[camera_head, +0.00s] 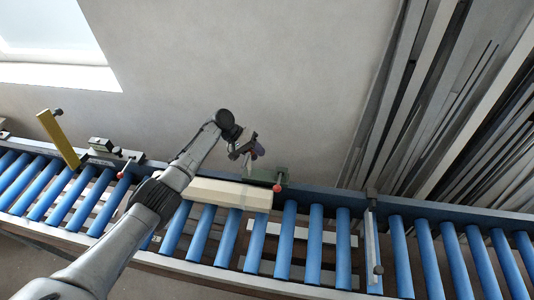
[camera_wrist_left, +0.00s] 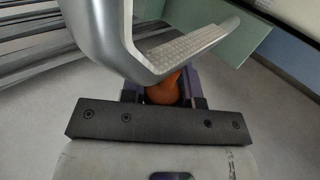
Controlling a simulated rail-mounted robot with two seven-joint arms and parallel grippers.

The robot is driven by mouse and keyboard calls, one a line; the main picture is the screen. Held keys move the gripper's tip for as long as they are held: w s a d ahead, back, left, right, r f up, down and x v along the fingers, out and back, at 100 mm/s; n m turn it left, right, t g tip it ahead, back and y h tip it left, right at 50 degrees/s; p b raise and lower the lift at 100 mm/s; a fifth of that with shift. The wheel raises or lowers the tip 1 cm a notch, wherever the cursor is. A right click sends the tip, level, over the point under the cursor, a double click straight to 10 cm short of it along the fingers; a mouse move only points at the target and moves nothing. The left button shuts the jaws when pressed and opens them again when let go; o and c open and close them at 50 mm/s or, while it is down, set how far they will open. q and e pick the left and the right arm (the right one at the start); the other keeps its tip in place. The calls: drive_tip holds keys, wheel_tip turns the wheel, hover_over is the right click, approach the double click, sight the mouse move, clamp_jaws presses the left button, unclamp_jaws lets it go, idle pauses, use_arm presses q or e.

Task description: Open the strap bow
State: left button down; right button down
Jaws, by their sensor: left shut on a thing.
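My left gripper (camera_head: 256,150) is raised above the back edge of the roller conveyor, behind the pale profile pack (camera_head: 229,194). In the left wrist view its purple fingers (camera_wrist_left: 162,88) are shut on a rounded orange knob (camera_wrist_left: 163,92), partly hidden by a bent silver metal bar (camera_wrist_left: 105,30). This bar has a ribbed inner pad and looks like the strap bow; the frames do not clearly show how knob and bar join. In the head view only a small pale piece shows beneath the gripper. My right gripper is not in view.
A green clamp block (camera_head: 281,177) with a red knob stands at the back edge. A raised yellow bar (camera_head: 59,139) and a second clamp (camera_head: 103,147) are at left. A silver bar (camera_head: 371,245) crosses the blue rollers (camera_head: 314,245) at right. Long profiles (camera_head: 445,100) lean at back right.

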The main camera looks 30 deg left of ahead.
use_arm(q)
drive_tip(key=shift+w, duration=0.1)
idle(0.3)
drive_tip(key=c, duration=1.3)
unclamp_jaws()
drive_tip(key=o, duration=0.4)
drive_tip(key=b+v, duration=0.3)
drive_tip(key=v, duration=1)
drive_tip(key=shift+a+r, duration=0.25)
drive_tip(key=shift+a, duration=0.05)
